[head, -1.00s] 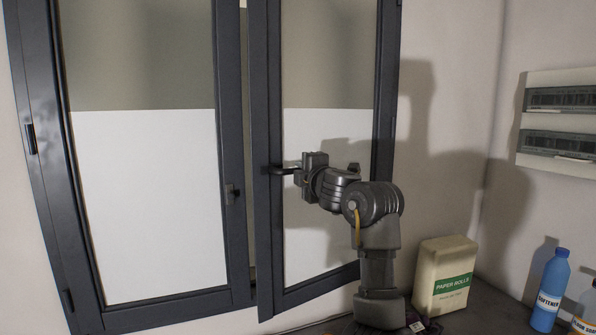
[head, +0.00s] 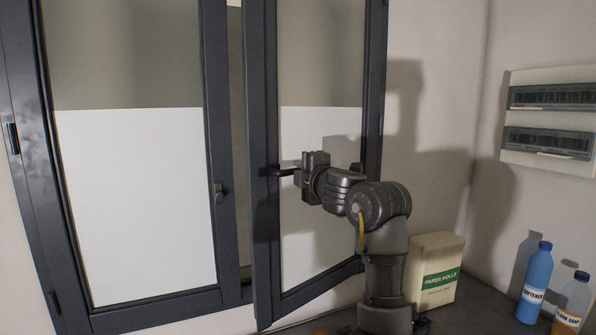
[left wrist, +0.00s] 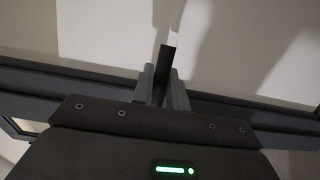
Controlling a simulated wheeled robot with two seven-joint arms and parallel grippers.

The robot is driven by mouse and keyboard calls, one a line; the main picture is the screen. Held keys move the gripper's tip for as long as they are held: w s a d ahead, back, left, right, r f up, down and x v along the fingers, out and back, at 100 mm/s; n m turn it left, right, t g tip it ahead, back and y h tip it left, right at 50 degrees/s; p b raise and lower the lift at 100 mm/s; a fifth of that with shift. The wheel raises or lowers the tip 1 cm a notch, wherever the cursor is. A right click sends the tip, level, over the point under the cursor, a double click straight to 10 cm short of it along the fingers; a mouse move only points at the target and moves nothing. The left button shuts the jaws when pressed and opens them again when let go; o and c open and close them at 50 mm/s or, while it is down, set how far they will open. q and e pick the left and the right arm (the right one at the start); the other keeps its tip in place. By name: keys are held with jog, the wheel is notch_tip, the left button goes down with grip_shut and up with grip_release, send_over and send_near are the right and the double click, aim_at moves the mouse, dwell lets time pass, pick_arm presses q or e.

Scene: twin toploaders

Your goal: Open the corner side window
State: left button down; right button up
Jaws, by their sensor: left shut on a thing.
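The window has two dark-framed sashes with frosted lower panes. The right sash (head: 262,215) stands partly open, its left edge swung out from the frame with a gap beside the left sash (head: 218,120). My left gripper (head: 297,173) is shut on the right sash's dark handle (head: 279,172), which points sideways to the right. In the left wrist view the handle (left wrist: 167,60) sits between the two fingers (left wrist: 163,85). My right gripper is not in view.
A paper rolls pack (head: 434,270) stands on the counter right of my arm. A blue softener bottle (head: 535,285) and a floor soap bottle (head: 571,305) stand further right. An electrical panel (head: 550,120) is on the right wall.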

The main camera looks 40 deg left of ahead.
pick_arm(q)
jog(key=d, duration=0.2)
jog(key=shift+d, duration=0.4)
dwell(0.3)
jog(key=d, duration=0.2)
jog(key=shift+d+b, duration=0.3)
jog(key=shift+d, duration=0.1)
